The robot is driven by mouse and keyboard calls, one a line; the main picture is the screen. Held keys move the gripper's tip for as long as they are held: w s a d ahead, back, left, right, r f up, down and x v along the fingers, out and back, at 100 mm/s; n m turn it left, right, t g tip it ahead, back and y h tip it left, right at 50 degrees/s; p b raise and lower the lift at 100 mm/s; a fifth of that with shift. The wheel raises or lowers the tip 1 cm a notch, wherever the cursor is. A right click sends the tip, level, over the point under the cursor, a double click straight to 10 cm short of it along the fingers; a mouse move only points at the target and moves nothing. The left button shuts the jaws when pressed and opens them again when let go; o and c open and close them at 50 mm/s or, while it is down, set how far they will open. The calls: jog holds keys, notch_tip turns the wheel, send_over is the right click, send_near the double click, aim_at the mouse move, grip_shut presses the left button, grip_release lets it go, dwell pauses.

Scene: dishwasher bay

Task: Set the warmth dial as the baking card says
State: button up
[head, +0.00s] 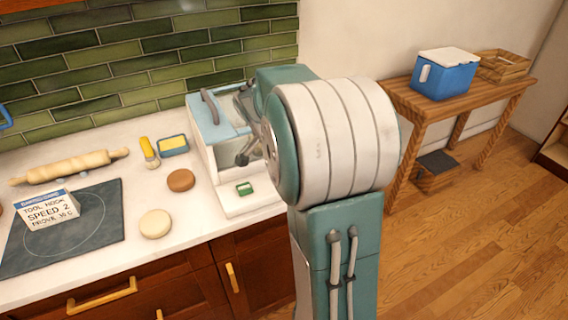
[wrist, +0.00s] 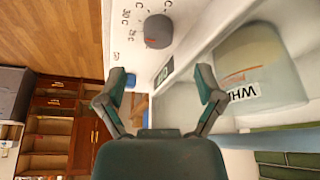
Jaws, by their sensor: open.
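The baking card (head: 50,208) stands on the dark hob plate and reads "TOOL HOOK", "SPEED 2", "PROVE 30 C". The white appliance (head: 240,205) with a blue lid stands at the counter's right end. In the wrist view the grey warmth dial (wrist: 158,31) has a red mark on its lower left side, with temperature figures including 30 around it. I cannot tell which figure the mark meets. My gripper (wrist: 160,85) is open and empty, its fingers short of the dial. In the head view my arm hides the dial.
A small green display (head: 244,189) sits on the appliance's base. A container marked "WHI" (wrist: 262,65) shows beside my right finger. A rolling pin (head: 70,167), dough rounds (head: 156,223) and a butter dish (head: 173,146) lie on the counter. A cooler (head: 445,75) stands on the side table.

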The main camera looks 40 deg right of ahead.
jog(key=v, duration=0.5)
jog(key=shift+a, duration=0.1)
dwell(0.3)
jog(key=s+a+r+n+t+y, duration=0.2)
jog(key=s+a+n+t+y, duration=0.2)
jog(key=s+a+n, duration=1.2)
jog(key=s+a+t, duration=0.1)
jog(key=s+a, duration=0.2)
jog(key=a, duration=0.3)
jog(key=shift+s+a, duration=0.2)
jog(key=shift+a, duration=0.1)
